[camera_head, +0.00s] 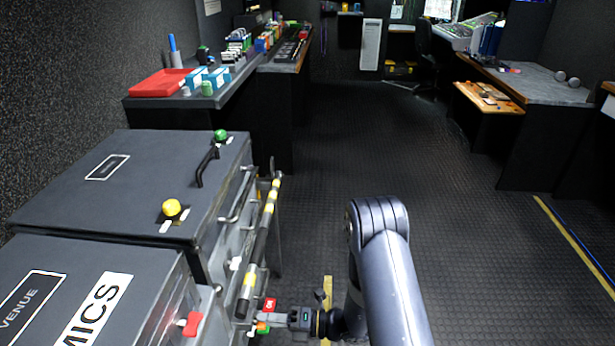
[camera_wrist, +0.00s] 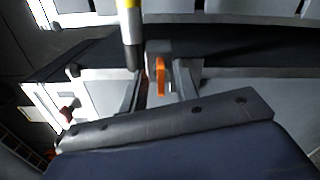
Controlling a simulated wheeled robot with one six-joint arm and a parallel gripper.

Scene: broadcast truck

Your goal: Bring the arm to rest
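My arm (camera_head: 388,270) rises from the bottom of the head view, bends at a rounded grey joint and reaches left, low beside the flight cases. My gripper (camera_head: 282,318) is at the lower middle, close to the front of the "MICS" case (camera_head: 135,265). Small red and orange-green pieces show at its tip. I cannot tell whether it touches the case or holds anything. In the wrist view, a dark edge fills the bottom, and an orange piece (camera_wrist: 160,77) stands beside a dark and yellow bar (camera_wrist: 131,35).
A second dark case (camera_head: 130,180) carries yellow (camera_head: 171,208) and green (camera_head: 220,135) knobs. A striped bar (camera_head: 262,235) runs along the case fronts. A left counter (camera_head: 225,92) holds a red tray (camera_head: 160,83). A desk (camera_head: 540,85) stands right. The middle floor (camera_head: 400,150) is clear.

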